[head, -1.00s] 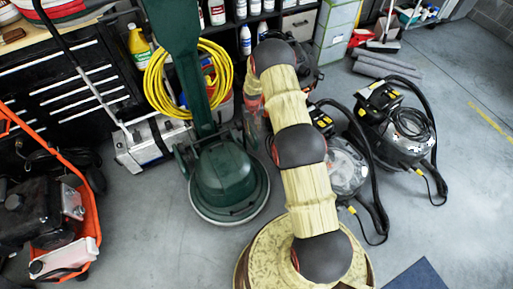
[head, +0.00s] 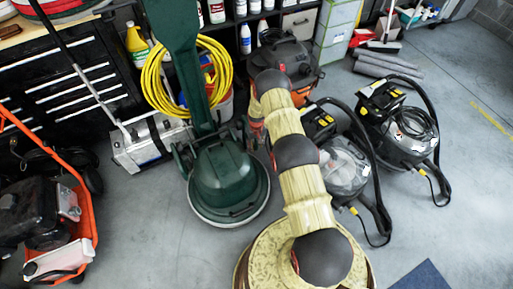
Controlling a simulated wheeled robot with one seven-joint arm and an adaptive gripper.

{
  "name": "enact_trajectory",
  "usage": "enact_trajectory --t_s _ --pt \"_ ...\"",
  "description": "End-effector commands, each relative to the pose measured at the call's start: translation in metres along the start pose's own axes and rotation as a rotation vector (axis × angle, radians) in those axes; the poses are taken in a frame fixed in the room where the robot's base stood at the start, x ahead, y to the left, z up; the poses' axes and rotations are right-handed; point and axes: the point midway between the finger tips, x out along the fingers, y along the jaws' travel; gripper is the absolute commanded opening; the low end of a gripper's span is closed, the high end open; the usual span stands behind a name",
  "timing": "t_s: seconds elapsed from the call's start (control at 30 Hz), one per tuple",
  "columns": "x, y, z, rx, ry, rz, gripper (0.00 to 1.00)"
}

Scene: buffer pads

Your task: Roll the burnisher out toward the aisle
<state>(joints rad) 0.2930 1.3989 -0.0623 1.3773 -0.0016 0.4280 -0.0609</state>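The burnisher appears to be the green floor machine (head: 228,181), with a round domed housing, a pale skirt around its base and a tall green handle column rising to the top edge. It stands upright on the concrete, left of my arm. My arm rises from the bottom centre and bends away toward the orange-and-black vacuum. My gripper is not visible; the far end of the arm hides it. I cannot see any contact between my arm and the burnisher.
A yellow hose coil (head: 187,77) hangs behind the burnisher. An orange-framed machine (head: 50,205) stands left, by a black drawer cabinet (head: 70,85). An orange-and-black vacuum (head: 285,62) and grey-black vacuums (head: 400,125) stand right. Floor (head: 150,240) in front of the burnisher is clear.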

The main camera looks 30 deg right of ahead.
Motion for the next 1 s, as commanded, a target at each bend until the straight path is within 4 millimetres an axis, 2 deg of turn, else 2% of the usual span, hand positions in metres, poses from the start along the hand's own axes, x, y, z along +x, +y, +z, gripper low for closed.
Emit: enact_trajectory --t_s 0.3,0.9,1.0 --pt "0.0025 0.0 -0.0003 0.0 0.001 0.0 0.36" --pt "0.0025 0.0 -0.0002 0.0 0.0 0.0 0.02" --pt "0.0025 0.0 -0.0003 0.0 0.0 0.0 0.0"
